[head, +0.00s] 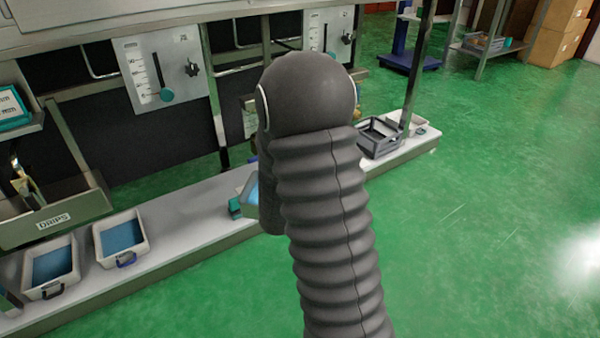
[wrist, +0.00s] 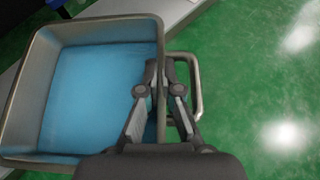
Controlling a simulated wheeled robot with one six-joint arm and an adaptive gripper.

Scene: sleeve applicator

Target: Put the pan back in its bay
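The pan (wrist: 85,92) fills the left of the wrist view: a grey metal tray with a light blue inside and a wire loop handle (wrist: 198,85) on its right. My gripper (wrist: 161,72) has its fingers close together on either side of the pan's right wall, one inside the pan and one within the handle loop; it looks shut on that wall. In the head view my arm hides the gripper and most of the pan; a blue patch of it (head: 250,193) shows left of the arm. I cannot tell which bay belongs to the pan.
Two blue-lined pans (head: 122,238) (head: 52,266) stand on the low pale ledge (head: 185,215) at left, below a bin labelled DRIPS (head: 55,219). A dark grey crate (head: 379,137) sits on the ledge farther right.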

